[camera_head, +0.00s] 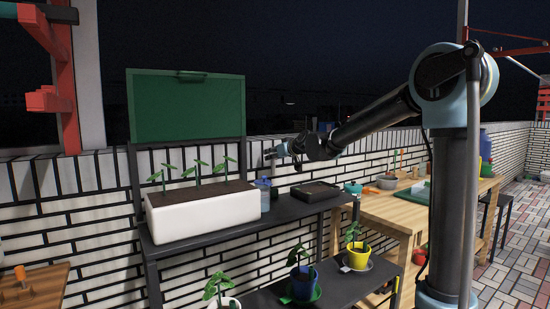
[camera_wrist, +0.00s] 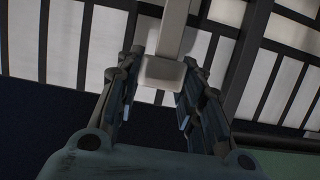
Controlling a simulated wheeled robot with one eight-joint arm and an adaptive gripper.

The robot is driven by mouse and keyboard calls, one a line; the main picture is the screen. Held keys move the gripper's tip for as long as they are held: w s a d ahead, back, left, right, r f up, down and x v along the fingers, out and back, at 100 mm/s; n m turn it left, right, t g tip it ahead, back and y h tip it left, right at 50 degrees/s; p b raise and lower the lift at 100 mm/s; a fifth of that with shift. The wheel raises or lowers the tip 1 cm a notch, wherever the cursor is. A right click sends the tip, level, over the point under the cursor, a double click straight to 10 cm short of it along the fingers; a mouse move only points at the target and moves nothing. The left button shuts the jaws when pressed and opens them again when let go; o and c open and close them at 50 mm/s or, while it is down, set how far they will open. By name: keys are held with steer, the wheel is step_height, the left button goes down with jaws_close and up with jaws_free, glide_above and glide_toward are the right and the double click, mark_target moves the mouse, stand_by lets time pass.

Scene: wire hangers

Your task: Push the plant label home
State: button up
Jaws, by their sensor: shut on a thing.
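My gripper (camera_head: 275,153) is raised above the upper black shelf, to the right of the white planter box (camera_head: 205,213). In the wrist view my gripper (camera_wrist: 162,85) is shut on a pale piece, apparently the plant label (camera_wrist: 163,72), a narrow strip with a wider block at its near end. The fingers stand on both sides of that block. The label cannot be made out clearly in the head view. The planter holds dark soil and a row of green seedlings (camera_head: 197,172). The gripper is apart from the planter.
A blue bottle (camera_head: 263,194) stands beside the planter, below my gripper. A dark tray (camera_head: 315,191) lies to the right on the shelf. A green board (camera_head: 187,107) rises behind. Potted plants, including a yellow pot (camera_head: 358,256), stand lower down.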

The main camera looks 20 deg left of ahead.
steer(key=shift+d+f, duration=0.1)
steer(key=shift+f, duration=2.8)
steer(key=shift+f, duration=2.25)
steer(key=o, duration=0.8)
steer(key=shift+d, duration=0.1)
steer(key=v, duration=1.1)
steer(key=shift+s+d+r, duration=0.1)
steer(key=shift+s+d, duration=0.1)
steer(key=shift+d, duration=0.15)
glide_toward(274, 167)
steer(key=shift+s+d+r, duration=0.2)
steer(key=shift+d+r, duration=0.05)
steer(key=shift+r, duration=0.25)
steer(key=shift+s+d+r, duration=0.2)
steer(key=shift+d+r, duration=0.1)
steer(key=shift+r, duration=0.25)
steer(key=shift+s+d+r, duration=0.2)
steer(key=shift+d+r, duration=0.05)
steer(key=shift+r, duration=0.25)
